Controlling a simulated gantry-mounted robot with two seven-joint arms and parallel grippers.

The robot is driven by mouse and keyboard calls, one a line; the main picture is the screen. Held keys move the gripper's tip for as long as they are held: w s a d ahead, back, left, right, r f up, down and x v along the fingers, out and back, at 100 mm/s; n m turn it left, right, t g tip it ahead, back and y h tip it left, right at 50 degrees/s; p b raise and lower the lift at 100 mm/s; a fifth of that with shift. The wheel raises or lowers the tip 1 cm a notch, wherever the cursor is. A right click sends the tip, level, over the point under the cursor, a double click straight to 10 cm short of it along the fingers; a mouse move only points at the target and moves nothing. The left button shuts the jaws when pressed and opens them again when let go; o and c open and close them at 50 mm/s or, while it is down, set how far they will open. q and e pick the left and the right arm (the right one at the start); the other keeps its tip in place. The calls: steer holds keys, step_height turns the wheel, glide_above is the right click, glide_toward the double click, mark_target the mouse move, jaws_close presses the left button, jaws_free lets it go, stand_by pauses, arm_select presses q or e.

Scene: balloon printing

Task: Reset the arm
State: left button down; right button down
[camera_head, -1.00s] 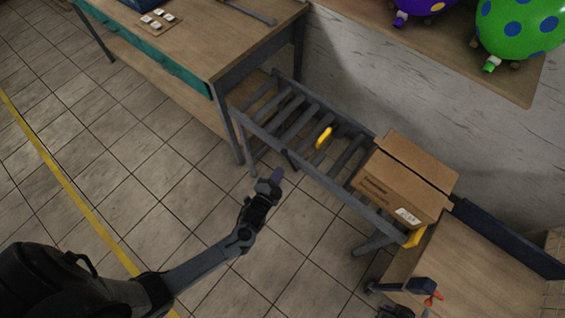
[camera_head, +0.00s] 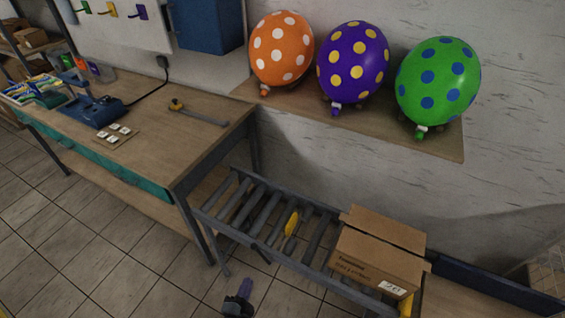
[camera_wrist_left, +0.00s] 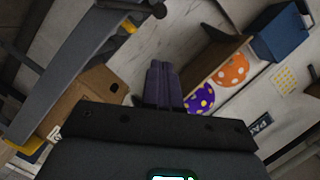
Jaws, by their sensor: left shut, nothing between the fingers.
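My left gripper (camera_head: 241,291) shows at the bottom of the head view, low in front of the roller conveyor (camera_head: 262,253). Its dark purple fingers are shut together with nothing between them. The closed fingers also show in the left wrist view (camera_wrist_left: 160,84). The gripper is apart from the conveyor and the box. My right gripper is not in view.
A workbench (camera_head: 165,150) stands at left with a blue device (camera_head: 97,110). Orange (camera_head: 281,52), purple (camera_head: 353,62) and green (camera_head: 437,80) dotted balloons rest on a wall shelf (camera_head: 350,133).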

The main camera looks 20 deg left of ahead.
arm_select(q)
steer(key=s+d+r+n+g+h, duration=0.1)
steer(key=s+r+n+g, duration=0.25)
steer(key=r, duration=0.25)
steer(key=s+r+n+g+h, duration=0.2)
steer(key=s+r+g, duration=0.15)
steer(key=r, duration=0.35)
steer(key=s+r+n+g, duration=0.2)
steer(key=s+g, duration=0.3)
steer(key=s, duration=0.5)
step_height(320, 180, up, 26)
steer(key=p, duration=2.5)
steer(key=shift+d+y+p, duration=0.25)
steer(key=shift+y+p, duration=0.05)
steer(key=shift+p, duration=0.1)
steer(key=shift+w+f+n, duration=0.1)
steer(key=shift+f+n, duration=0.05)
steer(key=shift+n, duration=0.1)
